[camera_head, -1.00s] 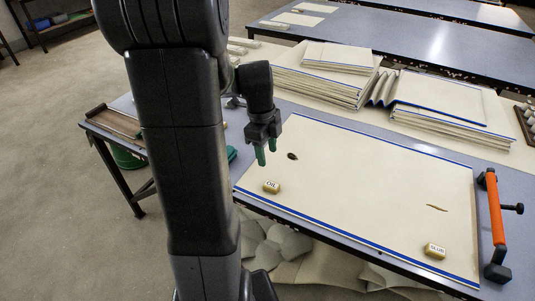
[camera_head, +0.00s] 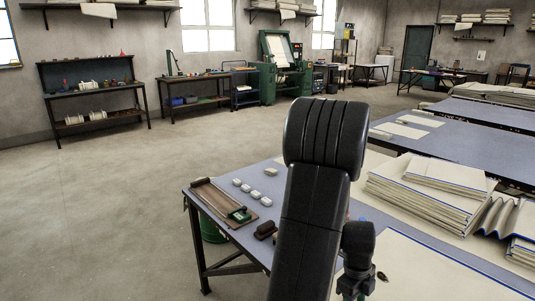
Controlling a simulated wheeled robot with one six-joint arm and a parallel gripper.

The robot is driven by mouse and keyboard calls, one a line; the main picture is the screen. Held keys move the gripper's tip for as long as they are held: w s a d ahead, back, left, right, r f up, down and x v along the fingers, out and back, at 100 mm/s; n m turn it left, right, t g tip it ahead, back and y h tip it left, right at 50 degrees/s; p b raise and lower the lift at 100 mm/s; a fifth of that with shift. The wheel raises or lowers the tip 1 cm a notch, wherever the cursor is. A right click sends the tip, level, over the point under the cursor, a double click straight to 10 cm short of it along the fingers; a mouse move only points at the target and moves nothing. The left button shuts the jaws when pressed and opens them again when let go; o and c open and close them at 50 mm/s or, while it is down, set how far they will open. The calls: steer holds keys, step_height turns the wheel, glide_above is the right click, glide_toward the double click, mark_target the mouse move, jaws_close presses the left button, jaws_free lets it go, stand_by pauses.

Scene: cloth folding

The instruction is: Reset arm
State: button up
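My arm (camera_head: 320,205) stands in front of the blue-topped table, its upper link upright. My gripper (camera_head: 357,284) hangs down at the bottom edge of the view, over the left end of a cream cloth sheet with a blue border (camera_head: 425,265). Its fingertips are cut off by the frame, so I cannot see how far apart they are. No held thing shows.
A wooden tray (camera_head: 222,205) and several small whitish blocks (camera_head: 254,194) sit at the table's left corner. Stacked cream sheets (camera_head: 425,200) lie to the right. A green bin (camera_head: 212,228) stands under the table. The floor (camera_head: 110,210) at left is clear.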

steer(key=shift+r, duration=1.95)
steer(key=shift+f, duration=0.15)
